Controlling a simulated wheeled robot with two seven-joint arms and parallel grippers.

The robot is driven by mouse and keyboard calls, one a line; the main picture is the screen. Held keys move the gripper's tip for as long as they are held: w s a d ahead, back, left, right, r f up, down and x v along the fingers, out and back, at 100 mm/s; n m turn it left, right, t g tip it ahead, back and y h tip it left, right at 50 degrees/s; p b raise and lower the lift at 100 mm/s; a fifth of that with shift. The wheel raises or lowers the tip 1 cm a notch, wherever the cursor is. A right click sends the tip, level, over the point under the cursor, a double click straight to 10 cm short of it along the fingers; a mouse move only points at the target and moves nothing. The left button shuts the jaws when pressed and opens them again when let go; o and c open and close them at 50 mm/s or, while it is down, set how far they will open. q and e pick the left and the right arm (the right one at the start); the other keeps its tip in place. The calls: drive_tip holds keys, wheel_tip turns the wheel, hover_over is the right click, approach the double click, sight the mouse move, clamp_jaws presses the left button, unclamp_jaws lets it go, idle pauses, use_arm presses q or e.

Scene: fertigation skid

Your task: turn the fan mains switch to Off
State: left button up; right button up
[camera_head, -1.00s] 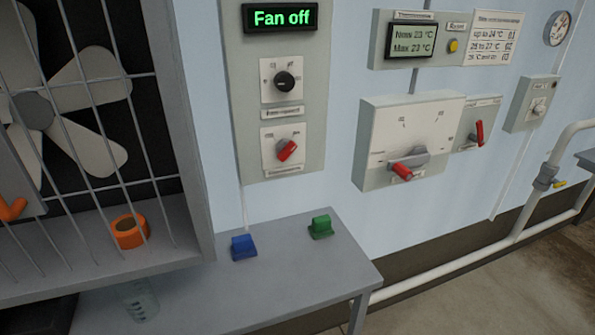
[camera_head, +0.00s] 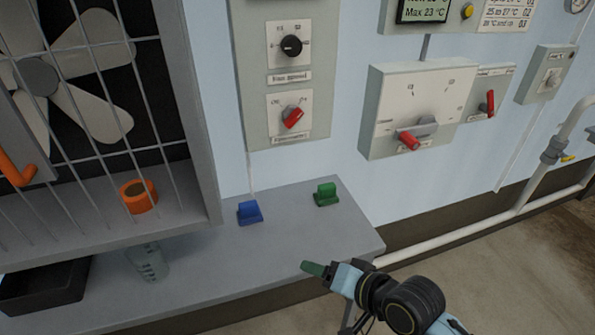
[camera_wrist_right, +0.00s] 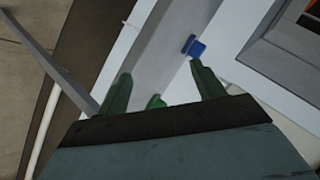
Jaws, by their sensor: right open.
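The left wall panel (camera_head: 254,85) carries a red rotary knob (camera_head: 293,118) on a white plate, its grip tilted toward the upper right. I take it for the fan mains switch; its small label and position marks are too blurred to read surely. A black knob (camera_head: 291,46) sits above it. My right gripper (camera_head: 313,268) is in front of the shelf's right end, below and apart from the knob. In the right wrist view, its two green fingers (camera_wrist_right: 158,70) are spread and empty. My left gripper is out of view.
A blue block (camera_head: 250,212) and a green block (camera_head: 326,195) stand on the grey shelf (camera_head: 300,235). The barred fan housing (camera_head: 200,140) stands at left, with an orange ring inside. A box with a red-tipped lever (camera_head: 409,139) and a smaller red-handled switch (camera_head: 490,102) are at right.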

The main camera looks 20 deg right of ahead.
drive_tip(key=w+d+r+m+t+y, duration=0.1)
drive_tip(key=w+r+m+t+y, duration=0.2)
drive_tip(key=w+r+m+t, duration=0.5)
drive_tip(key=m+t+h, duration=0.1)
drive_tip(key=m+t, duration=0.1)
drive_tip(key=m, duration=0.7)
approach(295, 120)
drive_tip(key=x, duration=0.9)
drive_tip(key=shift+w, duration=0.15)
drive_tip(key=c, duration=1)
